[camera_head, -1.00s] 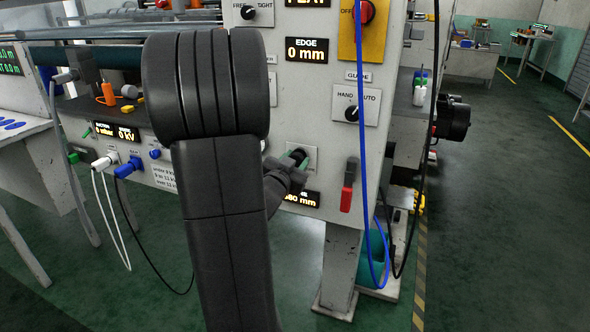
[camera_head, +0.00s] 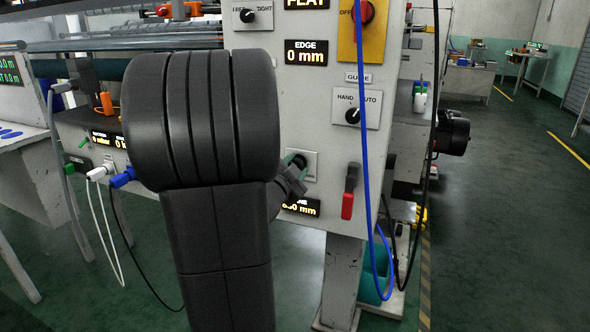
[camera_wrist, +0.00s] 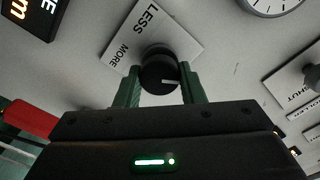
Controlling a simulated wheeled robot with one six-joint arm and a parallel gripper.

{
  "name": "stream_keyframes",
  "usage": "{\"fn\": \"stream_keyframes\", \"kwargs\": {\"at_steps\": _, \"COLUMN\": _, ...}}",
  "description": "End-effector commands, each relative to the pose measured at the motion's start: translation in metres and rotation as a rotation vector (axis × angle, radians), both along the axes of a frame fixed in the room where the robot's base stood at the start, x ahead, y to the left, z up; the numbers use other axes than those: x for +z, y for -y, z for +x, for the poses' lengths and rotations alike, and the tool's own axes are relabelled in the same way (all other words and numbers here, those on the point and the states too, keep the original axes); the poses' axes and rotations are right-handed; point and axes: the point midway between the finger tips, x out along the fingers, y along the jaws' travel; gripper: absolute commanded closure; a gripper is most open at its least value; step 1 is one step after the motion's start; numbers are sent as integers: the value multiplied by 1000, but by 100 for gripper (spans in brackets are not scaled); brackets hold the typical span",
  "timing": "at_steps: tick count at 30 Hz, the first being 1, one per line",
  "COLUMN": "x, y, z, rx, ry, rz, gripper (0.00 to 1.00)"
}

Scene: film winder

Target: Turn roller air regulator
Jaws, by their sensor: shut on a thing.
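In the wrist view, a round black knob (camera_wrist: 159,72) with a white pointer mark sits on a white plate (camera_wrist: 134,31) lettered LESS and MORE. In the head view, my gripper (camera_head: 294,163) is at a small plate (camera_head: 311,165) low on the machine's front panel; my dark arm hides much of the panel, and the knob is mostly covered.
A red-handled lever (camera_head: 347,205) is just right of the gripper. A lit mm display (camera_head: 301,207) is below. A blue cable (camera_head: 364,130) hangs at the right. A HAND/AUTO switch (camera_head: 353,115) sits above. A gauge (camera_wrist: 272,4) and SHUT plate (camera_wrist: 292,82) show in the wrist view.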

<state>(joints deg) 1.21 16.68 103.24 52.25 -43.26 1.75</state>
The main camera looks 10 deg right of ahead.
Motion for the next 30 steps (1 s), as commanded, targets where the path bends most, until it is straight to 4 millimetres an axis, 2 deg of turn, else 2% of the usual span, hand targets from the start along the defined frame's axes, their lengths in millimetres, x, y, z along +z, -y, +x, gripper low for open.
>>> {"fn": "stream_keyframes", "kwargs": {"at_steps": 9, "x": 0, "y": 0, "z": 0, "rx": 0, "ry": -1, "rz": 2, "gripper": 87}}
{"fn": "stream_keyframes", "kwargs": {"at_steps": 10, "x": 0, "y": 0, "z": 0, "rx": 0, "ry": -1, "rz": 2, "gripper": 62}}
{"fn": "stream_keyframes", "kwargs": {"at_steps": 13, "x": 0, "y": 0, "z": 0, "rx": 0, "ry": -1, "rz": 1, "gripper": 43}}
{"fn": "stream_keyframes", "kwargs": {"at_steps": 23, "x": 0, "y": -1, "z": -2, "rx": 1, "ry": -1, "rz": 0, "gripper": 43}}
{"fn": "stream_keyframes", "kwargs": {"at_steps": 26, "x": 1, "y": -7, "z": -9, "rx": 1, "ry": -1, "rz": 1, "gripper": 43}}
{"fn": "stream_keyframes", "kwargs": {"at_steps": 30, "x": 2, "y": -21, "z": -30, "rx": 4, "ry": -1, "rz": 1, "gripper": 43}}
